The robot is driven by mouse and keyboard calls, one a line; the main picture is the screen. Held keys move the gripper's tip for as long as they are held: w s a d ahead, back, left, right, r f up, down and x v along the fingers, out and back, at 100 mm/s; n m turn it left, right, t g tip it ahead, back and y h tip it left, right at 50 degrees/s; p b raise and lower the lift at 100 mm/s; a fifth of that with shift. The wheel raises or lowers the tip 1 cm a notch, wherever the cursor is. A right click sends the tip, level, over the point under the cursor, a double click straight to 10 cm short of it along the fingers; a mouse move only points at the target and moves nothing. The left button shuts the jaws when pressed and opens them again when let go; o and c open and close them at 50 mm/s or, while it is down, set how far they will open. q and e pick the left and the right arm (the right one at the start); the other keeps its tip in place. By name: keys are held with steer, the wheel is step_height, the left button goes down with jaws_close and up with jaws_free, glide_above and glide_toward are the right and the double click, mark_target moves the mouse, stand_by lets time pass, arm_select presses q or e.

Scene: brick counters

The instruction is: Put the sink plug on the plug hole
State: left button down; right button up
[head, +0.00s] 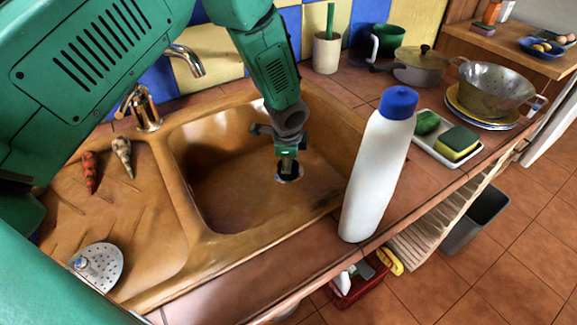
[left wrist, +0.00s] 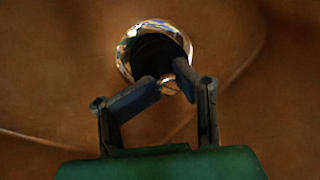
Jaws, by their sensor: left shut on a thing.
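My left gripper (head: 287,162) reaches down into the brown sink basin (head: 215,185), with its fingertips at the plug hole (head: 297,176). In the left wrist view the fingers (left wrist: 168,83) are closed on a small shiny metal knob, which I take to be the handle of the sink plug (left wrist: 169,86). Just beyond it is a chrome ring with a dark middle, the plug hole (left wrist: 124,60). The fingers hide part of the ring. I cannot tell whether the plug touches the hole or hangs just above it. My right gripper is not in view.
A white bottle with a blue cap (head: 375,175) stands at the basin's right edge. A brass tap (head: 148,110) is at the back left. A sponge tray (head: 430,148) lies further right.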

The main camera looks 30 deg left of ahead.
arm_select(q)
steer(key=shift+x, duration=0.8)
steer(key=shift+s+f, duration=0.1)
steer(key=shift+s, duration=0.05)
steer(key=c, duration=1)
jaws_free()
steer(key=shift+o, duration=0.2)
steer(key=p+v, duration=0.2)
steer(key=v, duration=1)
steer(key=shift+d, duration=0.15)
